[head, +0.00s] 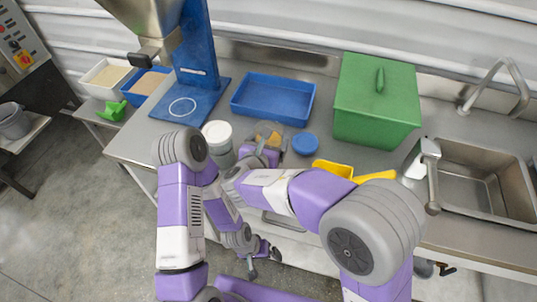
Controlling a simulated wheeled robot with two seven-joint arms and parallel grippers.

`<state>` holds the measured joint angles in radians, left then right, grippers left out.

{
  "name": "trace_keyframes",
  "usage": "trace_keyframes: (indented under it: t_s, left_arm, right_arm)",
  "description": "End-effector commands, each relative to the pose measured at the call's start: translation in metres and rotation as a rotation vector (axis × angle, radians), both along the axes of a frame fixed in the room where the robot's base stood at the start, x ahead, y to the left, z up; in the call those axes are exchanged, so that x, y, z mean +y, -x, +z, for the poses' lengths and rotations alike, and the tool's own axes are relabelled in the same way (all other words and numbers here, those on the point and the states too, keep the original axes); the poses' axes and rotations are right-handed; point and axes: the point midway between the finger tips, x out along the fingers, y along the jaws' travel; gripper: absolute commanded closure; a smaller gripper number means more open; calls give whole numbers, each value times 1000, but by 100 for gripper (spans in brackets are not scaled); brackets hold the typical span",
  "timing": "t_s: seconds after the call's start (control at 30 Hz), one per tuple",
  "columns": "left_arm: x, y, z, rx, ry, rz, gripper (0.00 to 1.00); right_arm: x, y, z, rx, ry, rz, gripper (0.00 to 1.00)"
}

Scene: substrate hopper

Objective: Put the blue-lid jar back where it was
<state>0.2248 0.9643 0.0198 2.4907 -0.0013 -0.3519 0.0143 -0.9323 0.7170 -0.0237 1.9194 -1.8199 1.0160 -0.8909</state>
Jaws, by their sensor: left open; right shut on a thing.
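A round blue lid (306,144) shows on the steel counter, right of my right gripper; I cannot tell whether a jar is under it. My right gripper (262,150) is shut on what looks like a clear jar with tan contents (270,132), partly hidden by the fingers. I see no blue lid on that jar. A white-lidded jar (217,131) stands to its left, partly hidden by my arm. My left gripper (262,254) is open and empty, low in front of the counter.
A blue tray (273,118) and a green lidded box (376,115) stand behind. A yellow scoop (375,177) lies near the sink (480,165). Counter between tray and jars is narrow.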

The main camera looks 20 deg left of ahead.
Motion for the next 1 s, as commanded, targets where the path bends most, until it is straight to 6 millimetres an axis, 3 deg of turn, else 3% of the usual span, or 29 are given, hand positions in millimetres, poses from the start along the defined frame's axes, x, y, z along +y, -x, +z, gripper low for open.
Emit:
trace_keyframes:
  t_s: [0.1,0.2,0.67,0.7,0.77,1.0]
  left_arm:
    - [0,0,-11,0,0,0,0]
    - [0,0,-16,0,0,0,0]
    - [0,0,-20,0,0,0,0]
    - [0,0,-19,0,0,0,0]
    - [0,0,-19,0,0,0,0]
    - [0,0,-18,0,0,0,0]
  right_arm:
    - [0,0,-25,2,4,0,66]
    - [0,0,-38,1,3,0,66]
    - [0,0,-45,-1,0,0,66]
    - [0,0,-45,2,1,-1,9]
    - [0,0,-45,2,1,-1,0]
    - [0,0,-44,2,1,-1,0]
